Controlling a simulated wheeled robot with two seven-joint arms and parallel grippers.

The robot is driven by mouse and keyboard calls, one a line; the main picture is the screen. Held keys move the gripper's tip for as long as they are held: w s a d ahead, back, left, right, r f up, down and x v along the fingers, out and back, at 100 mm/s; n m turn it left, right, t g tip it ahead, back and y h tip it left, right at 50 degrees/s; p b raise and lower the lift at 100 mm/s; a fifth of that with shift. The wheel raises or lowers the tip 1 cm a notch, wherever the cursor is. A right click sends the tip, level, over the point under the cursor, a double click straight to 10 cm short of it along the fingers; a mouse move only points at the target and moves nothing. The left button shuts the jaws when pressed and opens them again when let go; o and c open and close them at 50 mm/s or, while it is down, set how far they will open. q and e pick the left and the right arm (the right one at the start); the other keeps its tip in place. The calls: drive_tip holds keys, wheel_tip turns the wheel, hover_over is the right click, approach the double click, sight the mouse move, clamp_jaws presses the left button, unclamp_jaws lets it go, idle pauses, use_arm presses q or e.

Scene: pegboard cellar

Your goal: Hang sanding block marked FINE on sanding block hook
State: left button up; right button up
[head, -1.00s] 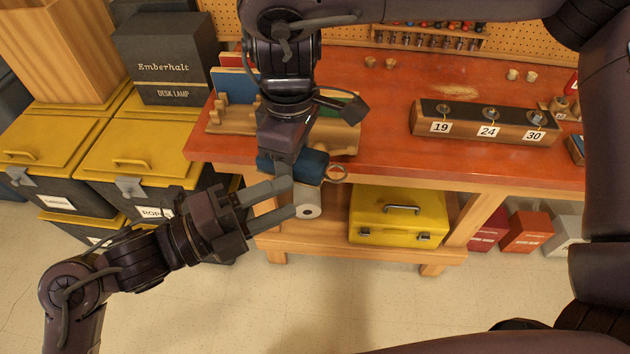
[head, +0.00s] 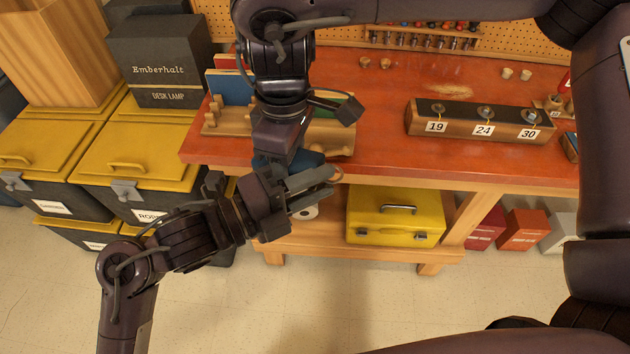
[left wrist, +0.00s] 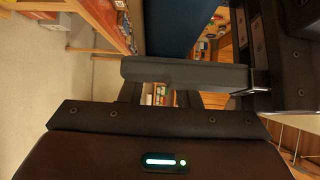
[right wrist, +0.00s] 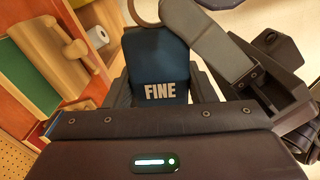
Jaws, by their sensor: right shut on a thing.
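The dark blue sanding block (right wrist: 160,62), marked FINE in white, is held between the fingers of my right gripper (head: 284,152). A ring shows at the block's far end in the right wrist view. In the head view the block (head: 308,158) is mostly covered by both grippers. My left gripper (head: 312,188) is just below and in front of it, fingers apart, pointing right. I cannot tell whether it touches the block. A dark blue surface, likely the block (left wrist: 172,25), fills the upper middle of the left wrist view. I cannot make out the sanding block hook.
The red-topped workbench (head: 400,150) carries a wooden rack (head: 225,122) and a block numbered 19, 24, 30 (head: 480,122). A yellow toolbox (head: 396,214) and a white roll (head: 306,212) are on the lower shelf. Yellow-lidded bins (head: 135,160) stand left. Pegboard (head: 530,45) is behind.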

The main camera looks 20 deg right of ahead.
use_arm(q)
drive_tip(key=c, duration=0.5)
drive_tip(key=shift+c, duration=0.3)
use_arm(e)
drive_tip(key=o, duration=1.6)
drive_tip(key=shift+r, duration=0.15)
